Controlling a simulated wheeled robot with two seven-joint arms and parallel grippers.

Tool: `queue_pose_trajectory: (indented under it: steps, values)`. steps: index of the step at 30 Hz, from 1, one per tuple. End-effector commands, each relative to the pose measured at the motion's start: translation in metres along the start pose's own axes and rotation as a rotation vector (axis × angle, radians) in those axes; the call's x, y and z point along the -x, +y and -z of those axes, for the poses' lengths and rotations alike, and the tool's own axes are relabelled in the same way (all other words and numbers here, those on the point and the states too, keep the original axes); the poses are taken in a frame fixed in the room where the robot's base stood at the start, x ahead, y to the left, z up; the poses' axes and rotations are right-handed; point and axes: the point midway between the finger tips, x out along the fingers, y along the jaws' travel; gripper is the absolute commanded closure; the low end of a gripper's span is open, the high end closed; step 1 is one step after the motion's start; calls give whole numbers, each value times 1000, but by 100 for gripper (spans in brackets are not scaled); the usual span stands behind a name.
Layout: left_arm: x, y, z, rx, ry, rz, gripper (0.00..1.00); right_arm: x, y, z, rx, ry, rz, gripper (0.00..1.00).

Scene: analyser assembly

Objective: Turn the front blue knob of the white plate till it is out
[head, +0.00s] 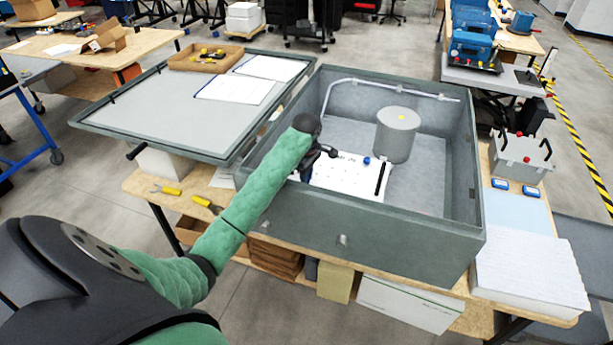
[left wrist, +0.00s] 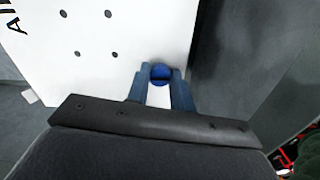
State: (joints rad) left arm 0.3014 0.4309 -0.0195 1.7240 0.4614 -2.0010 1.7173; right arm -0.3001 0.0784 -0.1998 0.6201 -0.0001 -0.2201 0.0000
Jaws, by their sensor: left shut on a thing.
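The white plate (head: 345,178) lies inside the grey box, with a black handle on its right part. One blue knob (head: 367,160) shows at its back edge in the head view. My left gripper (head: 307,176) is at the plate's left front edge. In the left wrist view, its two blue fingers (left wrist: 160,88) are shut on the front blue knob (left wrist: 160,74), at the edge of the white plate (left wrist: 110,45). In the head view, my gripper hides this knob. I cannot tell how far the knob is turned. My right gripper is not in view.
The grey box (head: 370,250) has high walls around the plate. A grey cylinder (head: 398,135) stands inside behind the plate, and a pale pipe runs along the back wall. The open lid (head: 150,115) lies to the left, with papers and a tray on it.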

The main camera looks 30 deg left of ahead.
Motion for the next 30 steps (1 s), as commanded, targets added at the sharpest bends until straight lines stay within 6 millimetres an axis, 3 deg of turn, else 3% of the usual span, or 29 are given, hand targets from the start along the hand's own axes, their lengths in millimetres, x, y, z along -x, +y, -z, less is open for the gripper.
queue_pose_trajectory:
  steps: [30]
  values:
    - [-5, -2, 0, 946, 4, 9, 100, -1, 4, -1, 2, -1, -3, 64]
